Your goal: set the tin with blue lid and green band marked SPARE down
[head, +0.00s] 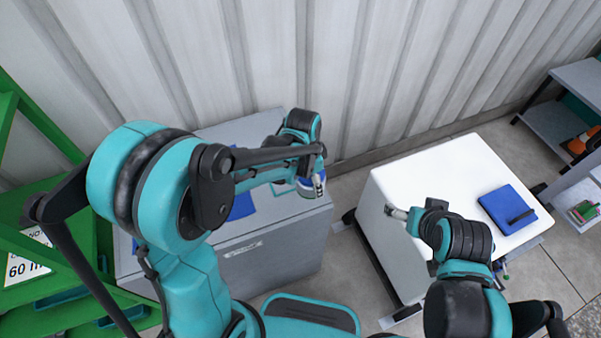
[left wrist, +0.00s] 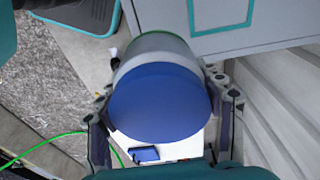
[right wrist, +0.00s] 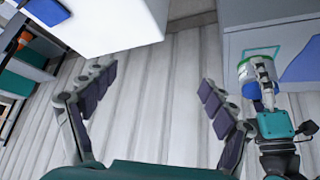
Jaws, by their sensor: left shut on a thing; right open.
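The tin (head: 312,189) is held in my left gripper (head: 304,180), near the right end of the grey bench in the head view. In the left wrist view the tin's blue lid (left wrist: 158,103) fills the middle, between the fingers of my left gripper (left wrist: 162,120). A green band shows at its far end. The right wrist view also shows the tin (right wrist: 250,72) with its green band, in front of a teal outline. The SPARE mark is not readable. My right gripper (head: 398,213) is open and empty beside the white table; its spread fingers (right wrist: 155,95) show in the right wrist view.
The grey bench (head: 262,262) has a teal outline on its top and a blue item (head: 242,207). The white table (head: 400,180) carries a blue folder-like item (head: 507,208). A green rack (head: 45,215) stands left, shelves (head: 560,120) right. A corrugated wall stands behind.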

